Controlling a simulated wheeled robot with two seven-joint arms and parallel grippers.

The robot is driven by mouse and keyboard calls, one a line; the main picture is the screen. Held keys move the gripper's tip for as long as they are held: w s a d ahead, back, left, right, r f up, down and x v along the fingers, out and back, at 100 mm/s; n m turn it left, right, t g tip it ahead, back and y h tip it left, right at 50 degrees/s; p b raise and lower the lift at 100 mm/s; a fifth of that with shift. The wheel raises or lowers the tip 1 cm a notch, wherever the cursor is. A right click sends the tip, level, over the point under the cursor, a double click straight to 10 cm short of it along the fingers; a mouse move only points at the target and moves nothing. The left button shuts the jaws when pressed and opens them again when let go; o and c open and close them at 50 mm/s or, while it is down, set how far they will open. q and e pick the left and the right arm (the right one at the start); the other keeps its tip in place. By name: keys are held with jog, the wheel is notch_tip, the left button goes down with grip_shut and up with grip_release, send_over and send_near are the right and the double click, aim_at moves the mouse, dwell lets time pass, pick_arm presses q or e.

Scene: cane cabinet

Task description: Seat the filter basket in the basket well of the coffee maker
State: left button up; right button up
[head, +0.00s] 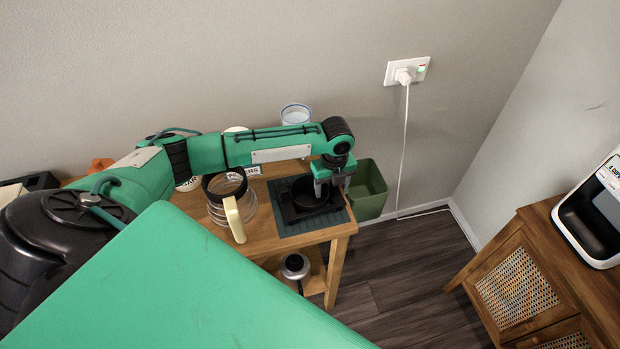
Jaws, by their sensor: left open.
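A dark round part that looks like the filter basket (313,197) sits in a black holder on a dark green mat (289,222) on the wooden table. My left gripper (331,189) is open and points down at the basket's right rim. I cannot tell whether its fingers touch the rim. A white and black machine, likely the coffee maker (608,195), stands on the cane cabinet at the right edge, partly cut off. Its basket well cannot be made out. My right gripper is not in view.
A glass carafe (234,214) with a cream handle stands left of the mat. A green bin (369,190) is beyond the table's right end. A white cup (295,114) is behind my left arm. The cane cabinet (517,285) stands right, across open floor. A cord hangs from the wall socket (407,71).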

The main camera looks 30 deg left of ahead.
pick_arm(q)
jog(key=c, duration=1.1)
